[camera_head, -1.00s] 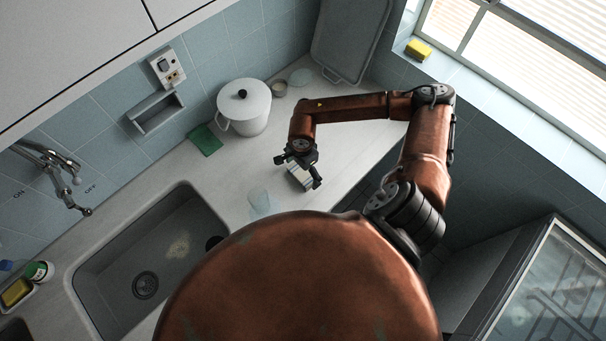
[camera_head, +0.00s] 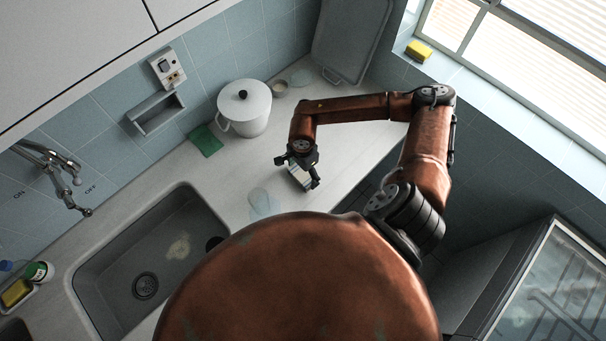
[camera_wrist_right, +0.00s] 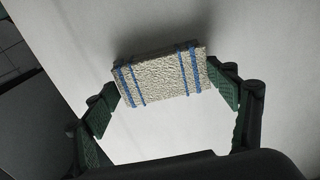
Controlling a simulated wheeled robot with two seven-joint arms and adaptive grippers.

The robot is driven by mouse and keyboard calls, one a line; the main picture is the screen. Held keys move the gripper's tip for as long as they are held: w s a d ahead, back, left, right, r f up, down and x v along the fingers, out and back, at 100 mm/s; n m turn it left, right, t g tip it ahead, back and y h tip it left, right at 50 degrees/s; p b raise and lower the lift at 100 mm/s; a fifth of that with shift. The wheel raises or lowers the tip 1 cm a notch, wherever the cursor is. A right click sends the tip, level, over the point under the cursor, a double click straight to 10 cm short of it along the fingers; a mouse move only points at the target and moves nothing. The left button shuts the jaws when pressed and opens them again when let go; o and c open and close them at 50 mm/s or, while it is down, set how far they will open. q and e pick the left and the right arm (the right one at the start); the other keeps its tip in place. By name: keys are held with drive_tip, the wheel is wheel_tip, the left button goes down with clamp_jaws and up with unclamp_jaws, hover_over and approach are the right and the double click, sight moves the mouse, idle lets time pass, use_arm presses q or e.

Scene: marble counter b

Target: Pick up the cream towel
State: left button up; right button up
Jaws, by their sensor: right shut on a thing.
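The cream towel (camera_wrist_right: 160,76) is a folded, textured block with blue stripes near both ends. In the right wrist view it sits between the two fingers of my right gripper (camera_wrist_right: 165,90), with a fingertip against each end. In the head view the towel (camera_head: 299,177) is small and partly hidden under my right gripper (camera_head: 299,170), over the counter near its front edge. My right gripper is shut on it. I cannot tell whether the towel touches the counter. My left gripper is not in view.
A white lidded pot (camera_head: 244,108) and a green cloth (camera_head: 206,140) are at the back of the counter (camera_head: 245,165). A pale blue translucent item (camera_head: 263,203) lies left of the gripper, near the sink (camera_head: 120,262). A yellow sponge (camera_head: 418,50) sits on the windowsill.

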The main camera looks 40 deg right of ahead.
drive_tip(key=shift+r, duration=0.1)
drive_tip(key=shift+r, duration=0.5)
drive_tip(key=s+a+r+b, duration=0.2)
drive_tip(key=s+a+r, duration=0.6)
drive_tip(key=a+r, duration=0.3)
drive_tip(key=shift+s+r, duration=0.25)
drive_tip(key=shift+r, duration=0.15)
drive_tip(key=o, duration=0.6)
drive_tip(key=shift+c, duration=0.2)
drive_tip(key=c, duration=0.4)
